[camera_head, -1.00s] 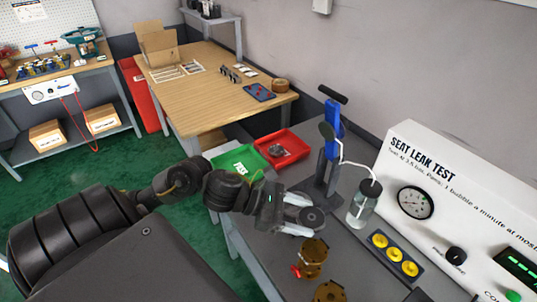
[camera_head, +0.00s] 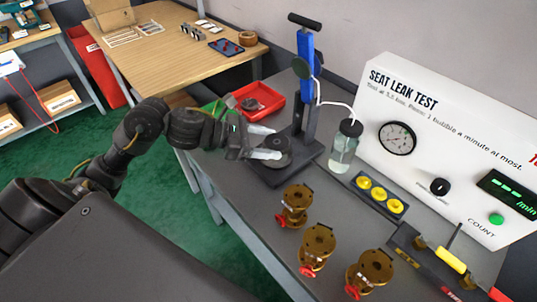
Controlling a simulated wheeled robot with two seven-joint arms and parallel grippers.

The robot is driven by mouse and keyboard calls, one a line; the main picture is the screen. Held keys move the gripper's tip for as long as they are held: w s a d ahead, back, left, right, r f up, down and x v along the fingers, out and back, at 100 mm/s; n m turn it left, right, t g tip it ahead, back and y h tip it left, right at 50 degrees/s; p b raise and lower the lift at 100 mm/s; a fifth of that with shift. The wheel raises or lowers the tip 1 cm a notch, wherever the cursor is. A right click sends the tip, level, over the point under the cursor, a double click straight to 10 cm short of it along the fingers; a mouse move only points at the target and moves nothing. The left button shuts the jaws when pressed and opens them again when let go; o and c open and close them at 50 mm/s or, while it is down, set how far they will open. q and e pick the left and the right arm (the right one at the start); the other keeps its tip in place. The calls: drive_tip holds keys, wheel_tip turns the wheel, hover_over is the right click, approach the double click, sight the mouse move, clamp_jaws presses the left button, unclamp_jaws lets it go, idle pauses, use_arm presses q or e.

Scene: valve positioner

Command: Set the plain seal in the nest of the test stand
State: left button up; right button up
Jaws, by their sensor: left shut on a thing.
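The test stand (camera_head: 305,82) has a blue column with a black handle and a dark base plate. Low on that base is a dark round piece (camera_head: 277,151) with a small mark at its centre, where the nest is. My left gripper (camera_head: 276,142) reaches in from the left, its two pale fingers at this round piece. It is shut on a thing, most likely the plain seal. The seal does not stand out from the dark nest, so I cannot tell whether it touches the nest. My right gripper is not in view.
A red tray (camera_head: 262,101) lies behind the gripper. A bottle (camera_head: 345,148) with a tube stands right of the stand. Several brass valves (camera_head: 318,246) stand in front. A yellow-capped strip (camera_head: 379,194) and the leak test panel (camera_head: 450,140) are right.

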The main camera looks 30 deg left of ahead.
sight(268, 140)
use_arm(q)
drive_tip(key=w+f, duration=0.1)
drive_tip(key=w+a+f, duration=0.1)
drive_tip(key=w+f, duration=0.1)
drive_tip(key=w+a+f, duration=0.1)
drive_tip(key=shift+w+a+f, duration=0.2)
drive_tip(key=shift+w+f, duration=0.15)
drive_tip(key=shift+w, duration=0.05)
drive_tip(key=shift+w+a+f+p, duration=0.15)
drive_tip(key=shift+w+f+p, duration=0.05)
drive_tip(key=shift+f+p, duration=0.1)
drive_tip(key=shift+w+f, duration=0.1)
drive_tip(key=shift+f, duration=0.1)
drive_tip(key=f, duration=0.1)
drive_tip(key=f+p, duration=0.1)
drive_tip(key=f, duration=0.1)
drive_tip(key=shift+w+a+f, duration=0.1)
drive_tip(key=shift+w+a, duration=0.05)
drive_tip(key=shift+w, duration=0.1)
drive_tip(key=shift+f, duration=0.2)
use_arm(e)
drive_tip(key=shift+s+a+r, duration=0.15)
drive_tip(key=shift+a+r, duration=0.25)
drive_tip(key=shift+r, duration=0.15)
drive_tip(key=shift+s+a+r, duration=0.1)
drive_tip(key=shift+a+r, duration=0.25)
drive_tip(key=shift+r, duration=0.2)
